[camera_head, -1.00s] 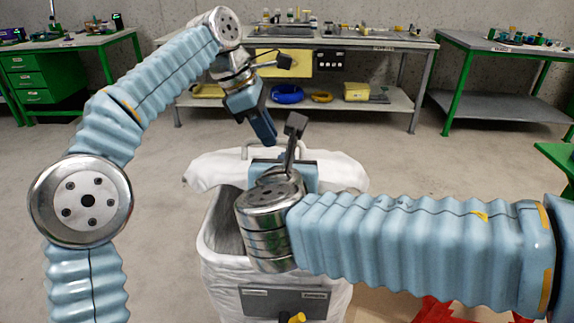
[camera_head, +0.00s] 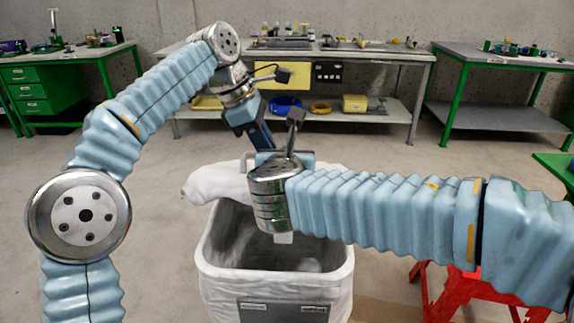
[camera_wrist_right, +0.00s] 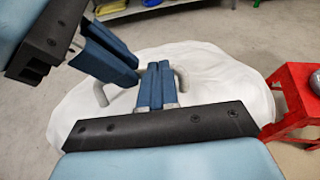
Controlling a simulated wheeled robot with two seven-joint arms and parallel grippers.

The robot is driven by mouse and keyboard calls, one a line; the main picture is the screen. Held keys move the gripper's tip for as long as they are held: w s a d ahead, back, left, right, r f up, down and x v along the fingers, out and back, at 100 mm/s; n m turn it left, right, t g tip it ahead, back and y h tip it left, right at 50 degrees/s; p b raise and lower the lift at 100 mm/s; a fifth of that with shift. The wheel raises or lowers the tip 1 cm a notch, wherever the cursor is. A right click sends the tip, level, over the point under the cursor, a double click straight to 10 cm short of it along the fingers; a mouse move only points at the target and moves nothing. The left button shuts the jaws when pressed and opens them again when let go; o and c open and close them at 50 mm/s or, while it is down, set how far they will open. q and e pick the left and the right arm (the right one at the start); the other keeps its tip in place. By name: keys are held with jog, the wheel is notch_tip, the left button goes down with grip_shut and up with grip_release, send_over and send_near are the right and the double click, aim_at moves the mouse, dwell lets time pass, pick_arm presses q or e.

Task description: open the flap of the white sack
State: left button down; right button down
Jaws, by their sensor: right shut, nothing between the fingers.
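The white sack (camera_head: 225,278) stands upright in the middle, with its grey interior (camera_head: 240,240) showing. Its white flap (camera_head: 213,183) lies folded over the back, behind the opening; my right wrist hides its middle. The flap spreads wide in the right wrist view (camera_wrist_right: 225,85). My left gripper (camera_head: 265,145) hangs above the back of the sack; in the right wrist view its blue fingers (camera_wrist_right: 112,50) look shut, left of my right gripper. My right gripper (camera_wrist_right: 157,65) is shut and empty over the flap; its fingers are mostly hidden in the head view.
A metal handle (camera_wrist_right: 182,80) stands behind the sack beside the right fingers. A red stool (camera_head: 470,290) stands at the right under my right arm. A workbench (camera_head: 385,52) is far behind, with open floor between.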

pick_arm(q)
jog(key=shift+w+a+f, duration=0.15)
jog(key=shift+w+f, duration=0.15)
jog(key=shift+f, duration=0.05)
pick_arm(e)
jog(key=shift+w+r, duration=0.2)
jog(key=shift+r, duration=0.05)
pick_arm(q)
jog(key=c, duration=1.6)
grip_release()
jog(key=shift+o, duration=1.2)
jog(key=shift+w+f, duration=0.1)
jog(key=shift+w, duration=0.05)
pick_arm(e)
jog(key=shift+w+f, duration=0.1)
jog(key=shift+w, duration=0.05)
pick_arm(q)
jog(key=shift+o, duration=1.2)
jog(key=shift+r, duration=0.2)
pick_arm(e)
jog(key=shift+f, duration=0.1)
pick_arm(q)
jog(key=shift+s, duration=0.2)
